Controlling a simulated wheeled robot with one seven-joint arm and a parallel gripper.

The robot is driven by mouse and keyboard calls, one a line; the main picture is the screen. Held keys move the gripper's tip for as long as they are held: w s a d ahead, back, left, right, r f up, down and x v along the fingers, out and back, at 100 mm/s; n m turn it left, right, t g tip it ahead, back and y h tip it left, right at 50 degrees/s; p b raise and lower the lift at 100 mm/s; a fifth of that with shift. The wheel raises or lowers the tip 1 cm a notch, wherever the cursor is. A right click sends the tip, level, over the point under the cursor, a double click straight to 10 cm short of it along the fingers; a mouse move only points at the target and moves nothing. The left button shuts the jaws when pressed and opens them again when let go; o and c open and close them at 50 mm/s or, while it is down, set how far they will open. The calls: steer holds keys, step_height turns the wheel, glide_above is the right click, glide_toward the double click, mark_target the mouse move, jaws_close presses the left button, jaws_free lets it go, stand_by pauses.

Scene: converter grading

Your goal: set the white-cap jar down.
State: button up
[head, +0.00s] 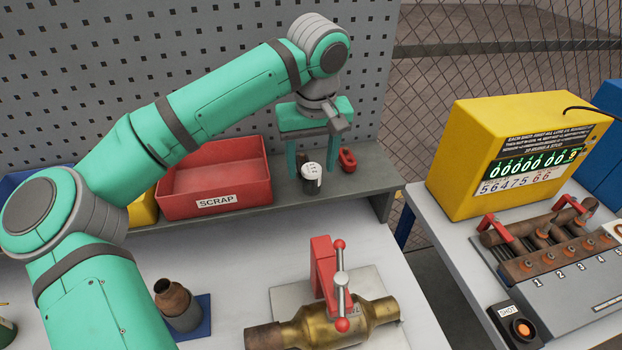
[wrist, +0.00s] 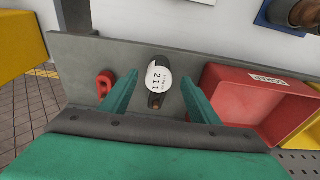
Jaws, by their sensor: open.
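The white-cap jar (head: 312,184) has a dark body and a white lid with dark print. It stands upright on the grey shelf (head: 368,180), right of the red bin. In the wrist view the jar's white cap (wrist: 159,77) shows between my two green fingers, with a gap on each side. My gripper (head: 312,171) is open around the jar, its fingers pointing down. It also shows in the wrist view (wrist: 159,82). A small brown piece (wrist: 155,101) sits close beside the jar; whether they touch is unclear.
A red shackle-like part (head: 348,159) stands close to the right finger. The red SCRAP bin (head: 213,201) is to the left on the shelf. A pegboard (head: 180,30) rises behind. Below, a brass converter (head: 310,327) lies on the bench, with a red clamp (head: 324,268).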

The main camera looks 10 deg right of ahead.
mark_target(312, 169)
step_height(312, 169, down, 4)
steer(key=shift+w+d+f, duration=0.1)
steer(key=shift+w+f, duration=0.2)
steer(key=shift+f, duration=0.1)
